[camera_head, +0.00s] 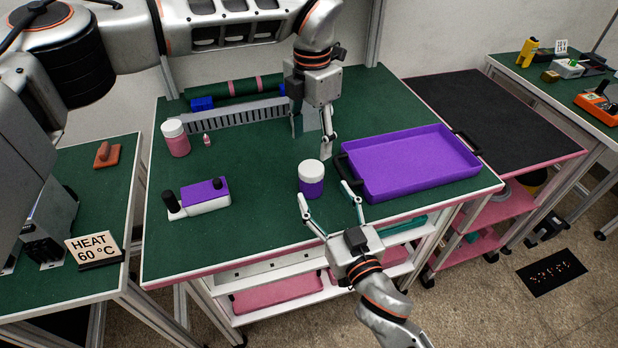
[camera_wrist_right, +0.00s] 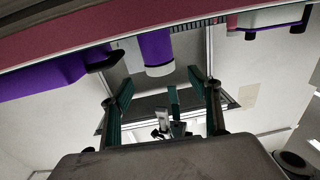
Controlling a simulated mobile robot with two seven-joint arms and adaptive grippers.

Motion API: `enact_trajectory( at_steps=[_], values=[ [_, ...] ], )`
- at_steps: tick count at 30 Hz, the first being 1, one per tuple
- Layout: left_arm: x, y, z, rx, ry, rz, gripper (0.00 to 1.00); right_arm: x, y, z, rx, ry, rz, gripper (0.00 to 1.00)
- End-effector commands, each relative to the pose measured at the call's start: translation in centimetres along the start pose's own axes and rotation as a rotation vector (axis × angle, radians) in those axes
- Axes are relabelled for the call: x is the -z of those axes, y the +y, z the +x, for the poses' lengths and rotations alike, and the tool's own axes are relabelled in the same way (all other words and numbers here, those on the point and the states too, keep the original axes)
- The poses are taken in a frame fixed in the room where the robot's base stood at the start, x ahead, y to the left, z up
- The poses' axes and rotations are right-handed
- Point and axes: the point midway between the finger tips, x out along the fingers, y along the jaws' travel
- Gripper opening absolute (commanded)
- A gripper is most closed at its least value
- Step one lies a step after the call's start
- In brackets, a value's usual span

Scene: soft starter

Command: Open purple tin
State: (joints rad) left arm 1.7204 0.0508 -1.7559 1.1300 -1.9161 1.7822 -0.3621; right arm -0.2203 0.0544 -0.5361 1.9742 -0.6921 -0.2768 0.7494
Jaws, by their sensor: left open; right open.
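The purple tin (camera_head: 311,184), a round jar with a white lid, stands upright on the green bench top. It also shows upside down in the right wrist view (camera_wrist_right: 156,48), ahead of the fingertips. My left gripper (camera_head: 312,140) points down behind the tin, with its fingers apart and empty. It also shows in the right wrist view (camera_wrist_right: 175,110). My right gripper (camera_head: 324,192) is at the front of the tin, open and empty, its fingers pointing towards it. In the right wrist view (camera_wrist_right: 160,76) the tin appears between and beyond the fingers. Contact cannot be told.
A purple tray (camera_head: 412,163) with dark handles lies to the right of the tin. A white and purple device (camera_head: 203,195) and a pink jar with a white lid (camera_head: 175,139) stand to the left. A grey slotted rail (camera_head: 235,115) lies behind. The bench between is clear.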

Motion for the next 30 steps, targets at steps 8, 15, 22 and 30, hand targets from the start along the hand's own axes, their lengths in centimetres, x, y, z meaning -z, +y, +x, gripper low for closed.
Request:
enact_trajectory(
  at_steps=[8, 15, 22, 30],
  values=[
    [0.0, 0.0, 0.0, 0.002, -0.001, 0.0, 0.56, 0.1, 0.0, 4.2, 0.001, 0.001, -0.001, 0.61],
    [0.0, -0.1, 0.0, 0.003, -0.001, 0.0, 0.56, 0.0, 0.0, 6.1, 0.0, -0.001, 0.0, 0.61],
    [0.0, -0.1, 0.0, 0.003, -0.001, 0.001, 0.56, 0.0, 0.0, 6.3, 0.0, -0.001, 0.001, 0.61],
    [0.0, -0.1, 0.0, 0.003, -0.001, 0.001, 0.56, 0.0, 0.0, 6.3, 0.0, -0.001, 0.001, 0.12]
  ],
)
